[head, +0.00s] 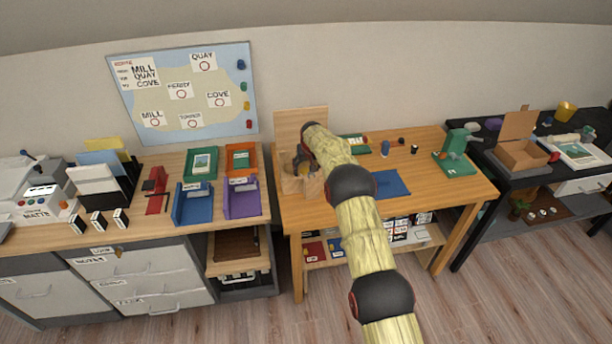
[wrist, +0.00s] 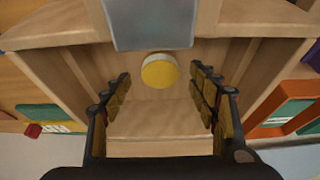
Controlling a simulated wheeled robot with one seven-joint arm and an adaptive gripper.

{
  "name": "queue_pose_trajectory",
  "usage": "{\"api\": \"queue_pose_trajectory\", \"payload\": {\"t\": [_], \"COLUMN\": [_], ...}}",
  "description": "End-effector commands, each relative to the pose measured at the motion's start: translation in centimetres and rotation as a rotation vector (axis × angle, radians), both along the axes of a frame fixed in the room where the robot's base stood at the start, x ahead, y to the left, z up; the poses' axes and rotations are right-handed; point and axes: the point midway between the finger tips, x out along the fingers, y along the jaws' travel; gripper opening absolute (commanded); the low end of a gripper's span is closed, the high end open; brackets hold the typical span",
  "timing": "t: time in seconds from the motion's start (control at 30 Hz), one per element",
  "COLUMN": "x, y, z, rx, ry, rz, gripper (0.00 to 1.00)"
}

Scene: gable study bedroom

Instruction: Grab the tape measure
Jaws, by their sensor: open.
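A round yellow thing with a pale rim, which looks like the tape measure (wrist: 159,71), sits inside a wooden box (wrist: 75,24) in the wrist view. My gripper (wrist: 160,76) is open, its two dark fingers with yellow pads to the left and right of the yellow thing. No finger visibly touches it. In the head view my gripper (head: 303,163) is down at the wooden box (head: 292,185) on the left of the wooden desk; the arm hides part of it, and the tape measure cannot be made out there.
A grey block (wrist: 150,22) covers the top middle of the wrist view. An upright wooden board (head: 300,122) stands behind the box. Blue and purple trays (head: 241,197) stand to the left. A blue mat (head: 391,184) and green device (head: 455,155) lie right.

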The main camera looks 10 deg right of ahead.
Motion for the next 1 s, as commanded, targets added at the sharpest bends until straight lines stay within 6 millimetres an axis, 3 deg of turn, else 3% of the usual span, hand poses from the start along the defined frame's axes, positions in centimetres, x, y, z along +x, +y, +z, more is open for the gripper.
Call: {"api": "queue_pose_trajectory", "payload": {"t": [0.13, 0.43, 1.0], "x": [0.42, 0.46, 0.45], "y": [0.04, 0.05, 0.05], "z": [-0.95, -1.04, -1.05], "rx": [0.000, 0.000, 0.000], "ry": [-0.001, -0.001, 0.000], "rz": [0.000, 0.000, 0.000], "gripper": [0.60, 0.59, 0.27]}}
